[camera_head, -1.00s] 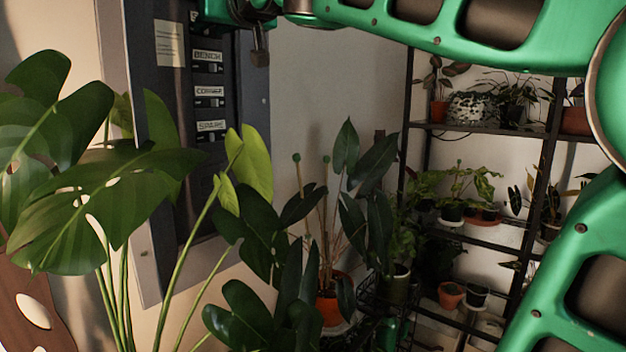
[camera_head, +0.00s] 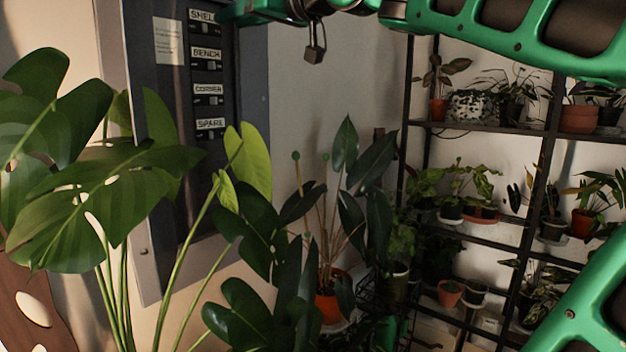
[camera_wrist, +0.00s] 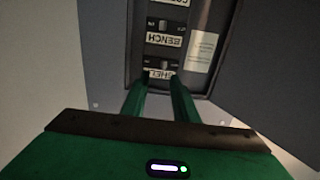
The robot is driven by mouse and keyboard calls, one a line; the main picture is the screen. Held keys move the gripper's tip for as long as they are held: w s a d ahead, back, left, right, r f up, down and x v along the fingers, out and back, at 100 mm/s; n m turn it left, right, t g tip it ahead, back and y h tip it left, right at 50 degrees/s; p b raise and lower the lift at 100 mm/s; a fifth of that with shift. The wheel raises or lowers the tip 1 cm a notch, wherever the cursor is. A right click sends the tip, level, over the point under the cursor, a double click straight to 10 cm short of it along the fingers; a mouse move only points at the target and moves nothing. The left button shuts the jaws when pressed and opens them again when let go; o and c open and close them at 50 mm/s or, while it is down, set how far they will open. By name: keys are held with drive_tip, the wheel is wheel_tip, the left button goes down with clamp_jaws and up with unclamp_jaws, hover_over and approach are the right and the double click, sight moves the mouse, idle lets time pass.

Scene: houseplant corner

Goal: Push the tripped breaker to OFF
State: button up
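The breaker panel (camera_head: 186,180) is a dark recessed box on the left wall with a column of black switches. Its labels read SHELF, BENCH, CORNER and SPARE from top to bottom. The SHELF breaker (camera_head: 205,30) and BENCH breaker (camera_head: 208,65) have small handles; I cannot tell which breaker is tripped. In the wrist view the panel is upside down, with the BENCH breaker (camera_wrist: 164,24) beyond the SHELF breaker (camera_wrist: 162,63). My gripper (camera_wrist: 159,84) has two green fingers with a gap between them, empty, in front of the SHELF label.
A large-leaved plant (camera_head: 95,190) stands before the panel's left and lower part. A dark-leaved plant (camera_head: 270,240) stands below and right. A paper notice (camera_head: 168,40) is left of the switches. Plant shelves (camera_head: 480,130) stand at the right. Bare wall lies right of the panel.

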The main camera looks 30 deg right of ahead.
drive_tip(key=s+d+f+m+g+h, duration=0.2)
drive_tip(key=d+f, duration=0.2)
drive_tip(key=f, duration=0.6)
drive_tip(key=s+d+f+m+g+h, duration=0.1)
drive_tip(key=d+f, duration=0.4)
drive_tip(key=f, duration=0.6)
drive_tip(key=s+d+f+m+g+h, duration=0.2)
drive_tip(key=s+d+f+g, duration=0.2)
drive_tip(key=f, duration=0.7)
drive_tip(key=shift+d+m+g+h, duration=0.15)
drive_tip(key=shift+m+g+h, duration=0.15)
drive_tip(key=shift+m, duration=0.1)
drive_tip(key=shift+s+f, duration=0.1)
drive_tip(key=s+d+f+m+g, duration=0.1)
drive_tip(key=s+f+m+g, duration=0.3)
drive_tip(key=s+f, duration=2.1)
drive_tip(key=g, duration=0.5)
drive_tip(key=shift+s+d+f+g, duration=0.15)
drive_tip(key=shift+d+f+g, duration=0.05)
drive_tip(key=shift+d+g, duration=0.2)
